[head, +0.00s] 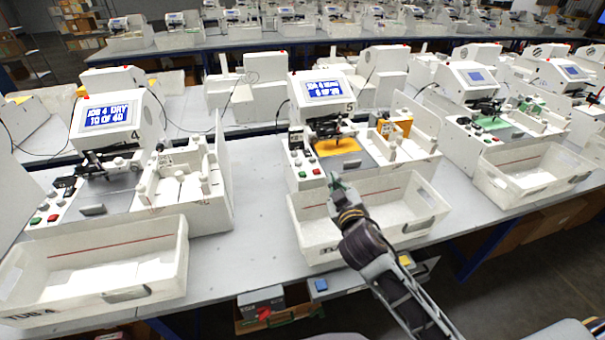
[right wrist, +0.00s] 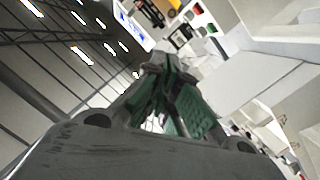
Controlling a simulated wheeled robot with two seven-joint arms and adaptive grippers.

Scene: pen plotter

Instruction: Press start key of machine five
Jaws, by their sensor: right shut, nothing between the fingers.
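Machine five (head: 318,88) is the white plotter in the middle of the head view, with a "5" beside its lit blue display (head: 323,88). Its key panel (head: 303,167) is at its front left, with small coloured keys, a red one (head: 316,171) among them. I cannot read which key is start. My right gripper (head: 335,180) is shut and empty, its green-padded fingers just right of the keys and over the machine's front edge. In the right wrist view the shut fingers (right wrist: 164,66) point up towards a machine with coloured keys. My left gripper is not in view.
A white bin (head: 300,232) stands in front of machine five, under my right arm. Machine four (head: 112,110) with its own bin (head: 100,265) is to the left, another machine (head: 470,85) to the right. Bare grey tabletop (head: 255,185) lies between machines four and five.

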